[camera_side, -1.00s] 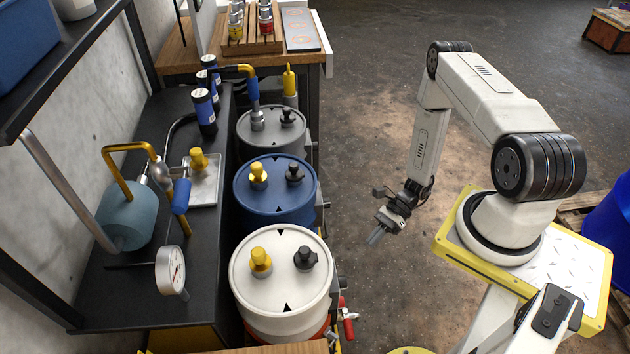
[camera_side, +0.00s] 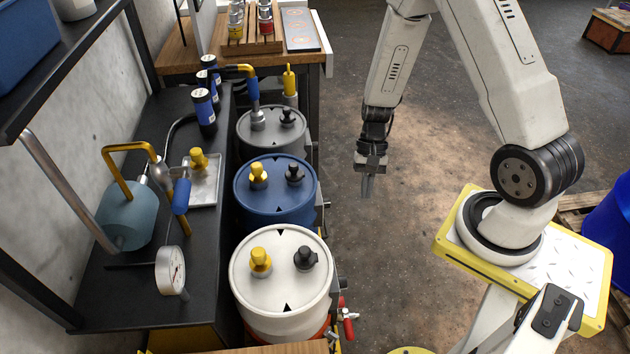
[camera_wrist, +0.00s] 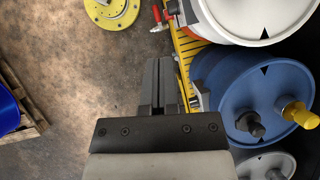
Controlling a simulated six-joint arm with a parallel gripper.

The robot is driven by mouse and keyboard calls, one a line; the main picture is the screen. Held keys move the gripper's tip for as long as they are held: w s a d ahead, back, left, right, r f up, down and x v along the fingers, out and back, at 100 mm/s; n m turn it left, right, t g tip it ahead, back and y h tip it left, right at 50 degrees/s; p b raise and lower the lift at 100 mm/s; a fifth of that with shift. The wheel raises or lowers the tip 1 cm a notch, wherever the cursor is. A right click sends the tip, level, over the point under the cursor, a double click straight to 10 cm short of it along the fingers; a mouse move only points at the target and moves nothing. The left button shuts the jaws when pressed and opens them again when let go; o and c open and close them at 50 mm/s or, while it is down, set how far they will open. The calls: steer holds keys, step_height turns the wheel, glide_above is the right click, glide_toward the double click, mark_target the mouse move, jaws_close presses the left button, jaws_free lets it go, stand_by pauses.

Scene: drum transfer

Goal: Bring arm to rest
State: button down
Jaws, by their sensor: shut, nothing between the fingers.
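My gripper (camera_side: 367,187) hangs pointing down over the open floor, to the right of the drums, in the side view. Its fingers are together and hold nothing; they also show shut in the wrist view (camera_wrist: 160,85). A white drum (camera_side: 283,285), a blue drum (camera_side: 270,205) and a grey drum (camera_side: 268,142) stand in a row. Each of the white and blue drums has a yellow fitting and a black fitting on its lid. A blue-handled nozzle with a yellow pipe (camera_side: 252,90) stands on the grey drum's lid. My gripper is apart from all drums.
A dark bench (camera_side: 130,285) with a teal cylinder (camera_side: 127,217), a gauge (camera_side: 171,270) and a metal tray (camera_side: 208,190) lies left of the drums. A blue barrel (camera_side: 612,225) stands on a pallet at far right. The floor between drums and arm base is clear.

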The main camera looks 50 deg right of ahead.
steer(key=a+r+n+t+h, duration=0.2)
steer(key=a+r+n, duration=0.1)
steer(key=r+n, duration=0.2)
steer(key=w+a+r+n+t+h, duration=0.1)
steer(key=a+r+n+t+h, duration=0.2)
steer(key=r, duration=0.6)
steer(key=shift+w+r+n, duration=0.2)
steer(key=shift+r+n, duration=0.1)
steer(key=shift+n, duration=1.1)
steer(key=shift+a, duration=0.1)
